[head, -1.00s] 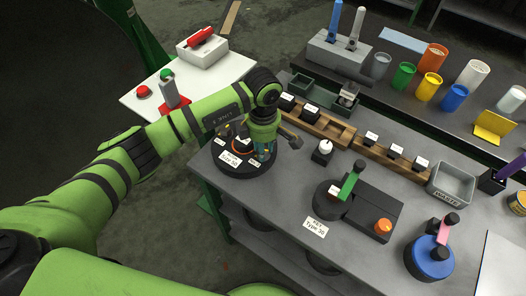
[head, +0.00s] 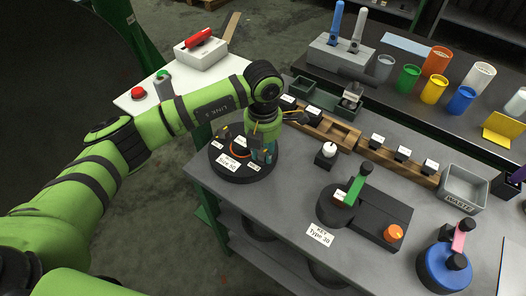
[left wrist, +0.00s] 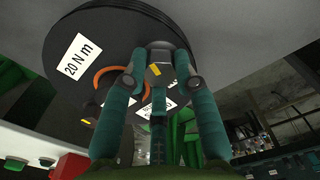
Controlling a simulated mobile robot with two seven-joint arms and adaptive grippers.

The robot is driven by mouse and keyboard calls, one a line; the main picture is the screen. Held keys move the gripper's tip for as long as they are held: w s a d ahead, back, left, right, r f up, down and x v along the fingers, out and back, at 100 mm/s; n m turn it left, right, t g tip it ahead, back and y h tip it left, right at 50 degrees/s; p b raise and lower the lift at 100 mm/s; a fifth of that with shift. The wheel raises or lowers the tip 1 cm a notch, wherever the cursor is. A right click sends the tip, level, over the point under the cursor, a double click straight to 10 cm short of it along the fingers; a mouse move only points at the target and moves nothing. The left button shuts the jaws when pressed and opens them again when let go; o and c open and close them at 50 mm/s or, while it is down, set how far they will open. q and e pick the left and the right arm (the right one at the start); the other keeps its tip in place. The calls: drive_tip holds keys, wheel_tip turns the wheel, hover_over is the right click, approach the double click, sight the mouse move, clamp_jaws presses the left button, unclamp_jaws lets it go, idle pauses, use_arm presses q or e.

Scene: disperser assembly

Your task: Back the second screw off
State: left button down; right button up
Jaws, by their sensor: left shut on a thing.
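A black round disc unit (head: 228,174) with white labels and an orange ring (head: 240,150) sits at the left corner of the grey workbench. My left gripper (head: 263,153) is over its right side, pointing down. The screw is at the disc unit (left wrist: 105,35), near the orange ring (left wrist: 112,77) and the "20 N m" label. I cannot tell how far the screw sits in. My right gripper is not in view.
Right of the disc unit stand a white knob on a black block (head: 327,152), a green-handled dark fixture (head: 338,205) and a blue round unit (head: 445,270). A wooden rack (head: 345,139) lies behind. A grey waste bin (head: 463,187) is at right.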

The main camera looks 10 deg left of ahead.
sight(263, 153)
use_arm(q)
drive_tip(key=shift+n, duration=0.5)
drive_tip(key=c, duration=1)
unclamp_jaws()
drive_tip(key=shift+o, duration=0.2)
drive_tip(key=shift+r, duration=0.1)
drive_tip(key=shift+r, duration=0.4)
wheel_tip(263, 153, up, 11)
